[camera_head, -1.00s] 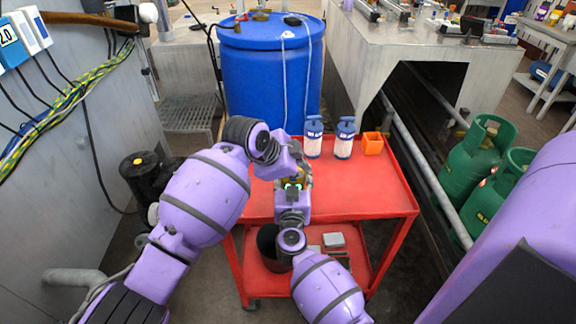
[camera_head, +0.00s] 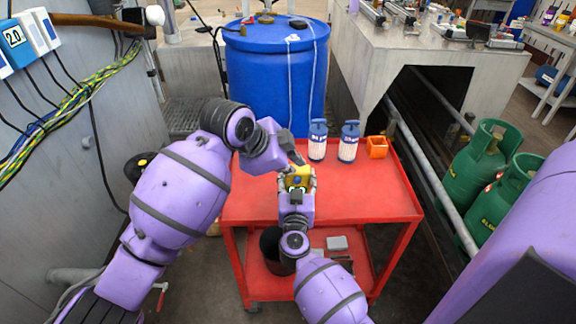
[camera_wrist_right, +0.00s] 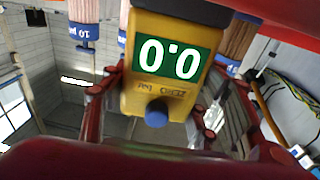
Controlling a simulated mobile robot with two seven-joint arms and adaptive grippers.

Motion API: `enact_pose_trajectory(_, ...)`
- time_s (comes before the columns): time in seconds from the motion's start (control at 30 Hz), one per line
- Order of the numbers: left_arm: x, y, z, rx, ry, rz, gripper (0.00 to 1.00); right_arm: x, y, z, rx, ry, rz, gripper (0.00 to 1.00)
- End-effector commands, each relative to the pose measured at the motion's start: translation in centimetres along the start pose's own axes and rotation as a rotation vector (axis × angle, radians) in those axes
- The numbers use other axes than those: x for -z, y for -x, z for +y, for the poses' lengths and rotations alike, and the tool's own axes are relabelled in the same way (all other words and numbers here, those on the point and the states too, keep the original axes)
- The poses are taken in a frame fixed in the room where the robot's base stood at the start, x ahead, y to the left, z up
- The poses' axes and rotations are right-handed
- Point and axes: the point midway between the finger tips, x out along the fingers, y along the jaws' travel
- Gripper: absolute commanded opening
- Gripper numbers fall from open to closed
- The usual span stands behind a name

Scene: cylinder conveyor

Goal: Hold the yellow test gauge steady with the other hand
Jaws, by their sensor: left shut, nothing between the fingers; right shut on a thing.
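The yellow test gauge (camera_head: 299,180) is upright above the red cart, in the fingers of my right gripper (camera_head: 297,186). In the right wrist view the gauge (camera_wrist_right: 150,92) shows a green display reading 0.0 and a blue knob, with a dark red finger on each side. My left gripper (camera_head: 293,153) is shut and empty, just above and behind the gauge in the head view. Its fingertips are small and partly hidden, so I cannot tell whether they touch the gauge.
The red cart (camera_head: 385,190) carries two blue-and-white bottles (camera_head: 318,141) (camera_head: 349,142) and an orange open box (camera_head: 377,147). A blue drum (camera_head: 275,85) stands behind it. Green gas cylinders (camera_head: 478,165) stand at the right. The cart's right side is clear.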

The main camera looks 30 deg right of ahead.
Motion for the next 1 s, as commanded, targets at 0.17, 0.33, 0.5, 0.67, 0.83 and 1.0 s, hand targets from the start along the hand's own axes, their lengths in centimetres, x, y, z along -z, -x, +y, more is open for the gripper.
enact_pose_trajectory(0.17,0.0,0.0,0.0,0.0,0.0,0.0,0.0,0.0,0.0,0.0,0.0,0.0,0.0,0.24)
enact_pose_trajectory(0.33,0.0,0.0,0.0,0.0,0.0,0.0,0.0,0.0,0.0,0.0,0.0,0.0,0.0,0.77)
enact_pose_trajectory(0.5,0.0,0.0,0.0,0.0,0.0,0.0,0.0,0.0,0.0,0.0,0.0,0.0,0.0,0.77)
enact_pose_trajectory(0.67,0.0,0.0,0.0,0.0,0.0,0.0,0.0,0.0,0.1,0.0,0.0,0.0,0.0,0.77)
enact_pose_trajectory(0.83,0.0,0.0,0.0,0.0,0.0,0.0,0.0,-0.1,1.7,0.0,-0.001,0.0,-0.003,0.77)
enact_pose_trajectory(1.0,0.0,0.0,0.0,0.0,0.0,0.0,0.0,-0.2,5.2,0.1,-0.002,-0.002,-0.004,0.77)
